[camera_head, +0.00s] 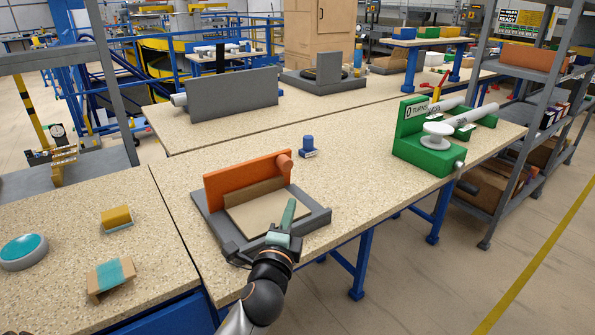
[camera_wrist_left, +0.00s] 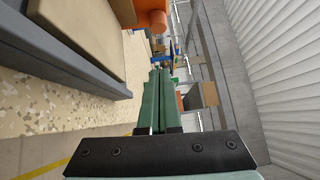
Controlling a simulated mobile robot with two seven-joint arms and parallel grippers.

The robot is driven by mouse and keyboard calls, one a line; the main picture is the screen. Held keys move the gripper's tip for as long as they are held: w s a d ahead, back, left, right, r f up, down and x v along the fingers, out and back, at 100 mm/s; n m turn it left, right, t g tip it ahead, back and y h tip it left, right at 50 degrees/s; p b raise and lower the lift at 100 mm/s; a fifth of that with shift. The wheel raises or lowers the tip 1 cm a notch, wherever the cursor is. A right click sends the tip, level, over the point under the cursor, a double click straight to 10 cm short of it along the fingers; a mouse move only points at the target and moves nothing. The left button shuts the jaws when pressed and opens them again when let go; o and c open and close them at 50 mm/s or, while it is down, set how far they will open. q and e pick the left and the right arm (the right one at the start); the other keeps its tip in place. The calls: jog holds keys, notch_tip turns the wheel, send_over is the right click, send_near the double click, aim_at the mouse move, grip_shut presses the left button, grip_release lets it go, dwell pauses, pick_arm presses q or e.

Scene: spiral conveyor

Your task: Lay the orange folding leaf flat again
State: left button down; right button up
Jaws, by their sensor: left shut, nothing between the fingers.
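The orange folding leaf (camera_head: 246,179) stands upright along the back of a grey tray-like base (camera_head: 318,214) on the near table. A round orange knob (camera_head: 284,161) sits at its upper right end. A flat tan panel (camera_head: 258,207) lies inside the base in front of the leaf. My left gripper (camera_head: 290,210) is over the front of the base, its green fingers shut and empty, apart from the leaf. In the left wrist view the shut fingers (camera_wrist_left: 160,80) point ahead, and the orange knob (camera_wrist_left: 151,20) shows at the top, beyond the fingertips. My right gripper is not in view.
A small blue-topped piece (camera_head: 308,146) stands right of the leaf. A green fixture (camera_head: 428,150) is at the table's right end. A grey upright panel (camera_head: 233,95) stands on the far table. Small blocks lie on the left table. Tabletop between base and green fixture is mostly clear.

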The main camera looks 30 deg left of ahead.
pick_arm(q)
send_near(292, 164)
jog(key=w, duration=0.1)
jog(key=w+d, duration=0.1)
jog(key=w, duration=0.2)
jog(key=shift+d, duration=0.25)
jog(key=shift+w+a+r+p, duration=0.1)
jog(key=shift+w+a+p, duration=0.2)
jog(key=shift+a, duration=0.6)
jog(key=shift+w+a+r+p, duration=0.15)
jog(key=shift+w+a, duration=0.3)
jog(key=shift+a, duration=0.5)
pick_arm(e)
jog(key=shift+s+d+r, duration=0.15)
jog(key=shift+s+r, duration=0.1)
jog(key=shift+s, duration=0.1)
pick_arm(q)
jog(key=shift+f, duration=0.1)
